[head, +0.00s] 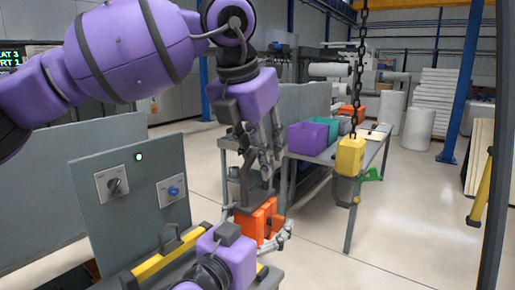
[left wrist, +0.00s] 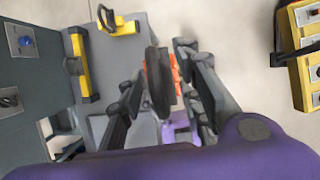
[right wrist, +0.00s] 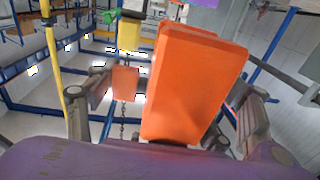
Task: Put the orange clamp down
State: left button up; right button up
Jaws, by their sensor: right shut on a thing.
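The orange clamp (head: 258,222) has an orange body and a dark upright part, and it is low in the middle of the head view. Its orange block (right wrist: 195,85) fills the centre of the right wrist view. My right gripper (head: 272,243) is shut on it. My left gripper (head: 265,165) is above the clamp, fingers pointing down and apart. In the left wrist view a dark upright piece (left wrist: 158,80) shows between those fingers, with orange behind it. I cannot tell if the fingers touch it.
A grey panel (head: 135,200) with a green light and knobs stands at left, with a yellow-handled item (head: 165,255) before it. A yellow block (head: 349,158) hangs on a chain at right. A table behind holds a purple bin (head: 307,138) and a teal bin (head: 327,128).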

pick_arm(q)
jog(key=shift+r, duration=0.1)
pick_arm(e)
jog(key=shift+r, duration=0.25)
pick_arm(q)
grip_shut()
jog(key=shift+s, duration=0.1)
pick_arm(e)
jog(key=shift+a, duration=0.1)
pick_arm(q)
jog(key=shift+d, duration=0.1)
jog(key=shift+r, duration=0.15)
pick_arm(e)
jog(key=o, duration=2.2)
jog(key=shift+f, duration=0.1)
